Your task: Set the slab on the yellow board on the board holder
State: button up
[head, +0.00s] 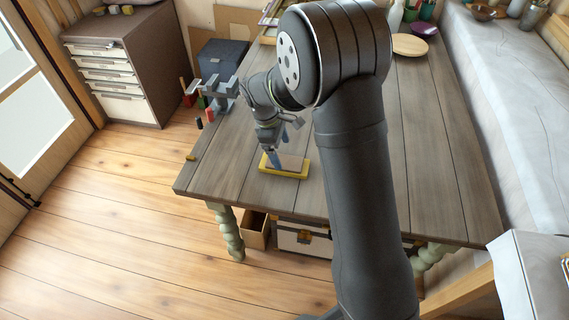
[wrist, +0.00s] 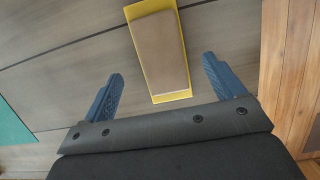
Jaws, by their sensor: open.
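A brown slab (wrist: 158,48) lies flat on a yellow board (wrist: 173,97), whose rim shows around it. In the head view the yellow board (head: 284,176) rests on the wooden table near its front edge, with the slab (head: 293,162) on top. My gripper (head: 278,155) points down above them, with blue fingers. In the wrist view the gripper (wrist: 163,72) is open and empty, one finger on each side of the slab's near end and apart from it. A grey stand with arms (head: 217,92) at the table's left edge may be the board holder; I cannot tell.
A dark blue box (head: 222,60) stands beyond the table's left side. A small yellow piece (head: 191,157) is at the left edge. The table's left front is mostly clear.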

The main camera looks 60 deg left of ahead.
aim_at(284, 162)
jog(key=x, duration=0.5)
jog(key=shift+s+a+f, duration=0.1)
jog(key=shift+s, duration=0.1)
jog(key=c, duration=1.4)
jog(key=shift+o, duration=0.2)
jog(key=shift+r, duration=0.55)
jog(key=r, duration=0.2)
jog(key=d+r, duration=0.1)
jog(key=r, duration=0.1)
jog(key=shift+w, duration=0.4)
jog(key=w+d+r, duration=0.6)
jog(key=w+d, duration=0.1)
jog(key=d, duration=0.1)
